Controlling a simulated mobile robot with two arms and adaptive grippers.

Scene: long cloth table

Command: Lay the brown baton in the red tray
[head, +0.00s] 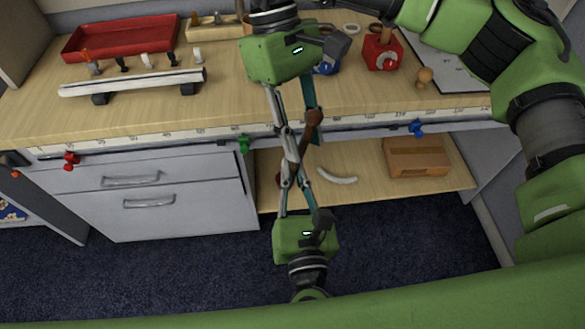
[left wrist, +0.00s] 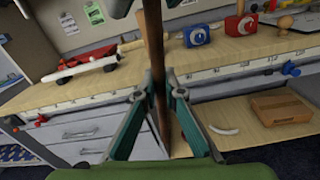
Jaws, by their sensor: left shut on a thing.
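The brown baton (head: 302,140) is held steeply tilted in front of the table edge, its thicker knob end up. In the left wrist view the baton (left wrist: 156,60) runs upright between the fingertips. My left gripper (head: 292,178), reaching up from below, is shut on the baton. My right gripper (head: 299,118) hangs from above with its fingers apart, around or just beside the baton's upper part; contact is unclear. The red tray (head: 120,37) lies empty at the table's back left, and shows partly in the left wrist view (left wrist: 95,53).
A white rack with hooks (head: 135,83) stands in front of the tray. A red block (head: 382,50) and a blue block (head: 327,67) stand to the right. A cardboard box (head: 416,157) and a white curved piece (head: 337,177) lie on the lower shelf. The front tabletop is clear.

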